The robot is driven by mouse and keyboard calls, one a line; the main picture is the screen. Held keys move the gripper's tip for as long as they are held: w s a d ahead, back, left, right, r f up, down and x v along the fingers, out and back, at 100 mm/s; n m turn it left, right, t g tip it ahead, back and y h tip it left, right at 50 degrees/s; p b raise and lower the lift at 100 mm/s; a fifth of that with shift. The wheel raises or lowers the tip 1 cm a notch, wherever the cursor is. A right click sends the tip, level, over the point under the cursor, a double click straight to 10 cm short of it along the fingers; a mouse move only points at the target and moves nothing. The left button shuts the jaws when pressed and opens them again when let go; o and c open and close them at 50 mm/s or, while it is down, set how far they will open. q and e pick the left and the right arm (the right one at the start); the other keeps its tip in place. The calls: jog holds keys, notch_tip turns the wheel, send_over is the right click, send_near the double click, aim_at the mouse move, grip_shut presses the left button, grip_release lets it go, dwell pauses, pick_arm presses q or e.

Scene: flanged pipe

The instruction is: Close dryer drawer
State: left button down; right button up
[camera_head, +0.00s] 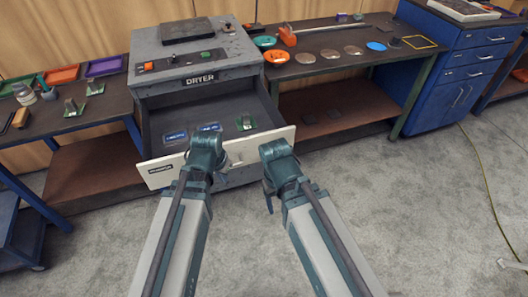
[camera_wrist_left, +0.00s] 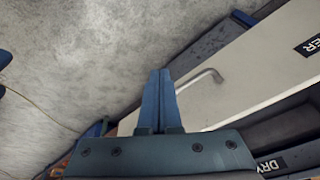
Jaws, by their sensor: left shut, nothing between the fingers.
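The grey dryer (camera_head: 196,60) stands at the back left, labelled DRYER. Its drawer (camera_head: 217,140) is pulled out, and its pale front panel (camera_head: 162,173) faces me. Two blue-labelled items (camera_head: 175,136) and a green board (camera_head: 245,123) lie inside. My left wrist is in front of the drawer panel and hides part of it. In the left wrist view, my left gripper (camera_wrist_left: 158,73) is shut and empty, with the panel (camera_wrist_left: 250,60) and its handle (camera_wrist_left: 198,81) to its right. My right wrist is in front of the panel's right end; its fingers cannot be made out.
A bench with trays (camera_head: 62,74) and small parts stands left of the dryer. A bench with discs (camera_head: 330,54) and an orange-headed tool (camera_head: 288,34) stands right. A blue cabinet (camera_head: 445,75) is farther right. The grey floor (camera_head: 420,200) there is mostly clear.

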pick_arm(q)
jog(key=w+d+r+m+t+h, duration=0.1)
jog(key=w+d+r+m+t, duration=0.15)
jog(key=d+m, duration=0.3)
jog(key=w+d+r+m+t+h, duration=0.1)
jog(key=w+d+m+t, duration=0.2)
jog(key=d, duration=0.4)
jog(key=w+f+g+b, duration=0.1)
jog(key=w+f+b, duration=0.6)
jog(key=w+b, duration=0.1)
jog(key=shift+w+d+f, duration=0.4)
jog(key=shift+w+d, duration=0.05)
pick_arm(e)
notch_tip(320, 180, down, 8)
pick_arm(q)
jog(key=shift+m+g, duration=0.25)
